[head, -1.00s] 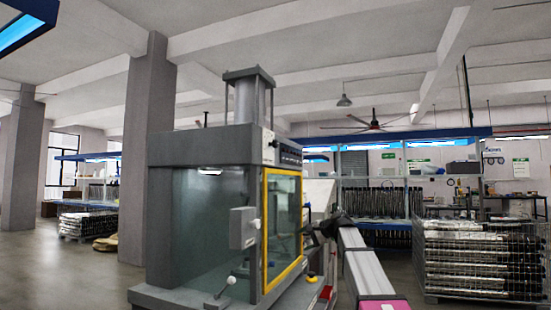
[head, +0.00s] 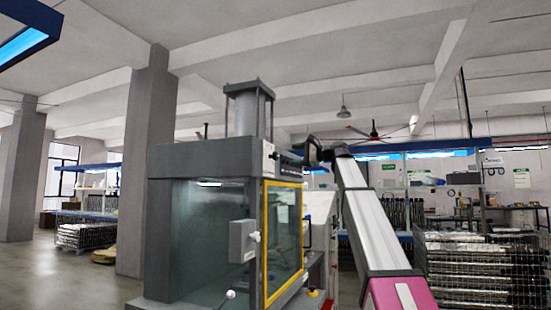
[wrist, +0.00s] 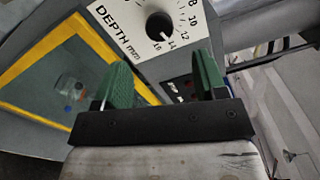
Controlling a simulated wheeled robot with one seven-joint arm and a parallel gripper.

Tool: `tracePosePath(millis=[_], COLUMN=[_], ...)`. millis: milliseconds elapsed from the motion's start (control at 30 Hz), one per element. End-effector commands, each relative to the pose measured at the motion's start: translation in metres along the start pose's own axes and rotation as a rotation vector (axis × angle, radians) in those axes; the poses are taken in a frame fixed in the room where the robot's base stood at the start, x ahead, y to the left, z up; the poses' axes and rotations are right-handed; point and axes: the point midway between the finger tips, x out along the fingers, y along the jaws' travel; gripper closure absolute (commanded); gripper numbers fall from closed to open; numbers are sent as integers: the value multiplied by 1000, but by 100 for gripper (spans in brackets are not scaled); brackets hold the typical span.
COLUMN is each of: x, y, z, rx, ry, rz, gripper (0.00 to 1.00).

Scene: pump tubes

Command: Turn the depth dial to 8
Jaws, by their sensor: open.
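The depth dial (wrist: 160,25) is a round black knob on a white plate (wrist: 125,22) marked "DEPTH mm" in the wrist view. Its white mark points at about 14. The numbers 8, 10, 12, 14 and 16 show around it, with 8 at the top edge; the rest of the scale is cut off. My gripper (wrist: 162,62) has two green fingers, spread apart and empty. The dial lies ahead of the gap between them, apart from both. In the head view my gripper (head: 308,152) is by the upper right of the grey machine (head: 205,160); the dial cannot be made out there.
The machine has a yellow-framed glass door (head: 283,240) below the panel; the frame (wrist: 105,55) also shows left of the dial in the wrist view. A grey box with a handle (head: 243,240) sits on its front. Wire crates (head: 470,270) stand at right.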

Motion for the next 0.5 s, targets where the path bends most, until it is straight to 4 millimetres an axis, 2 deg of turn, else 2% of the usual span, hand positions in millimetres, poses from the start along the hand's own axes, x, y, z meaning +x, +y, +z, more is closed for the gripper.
tracePosePath(millis=[300,500], x=[57,83], y=[0,1], z=[-1,-2], rx=[0,-1], ry=[-1,0], rz=[2,2], gripper=[35,35])
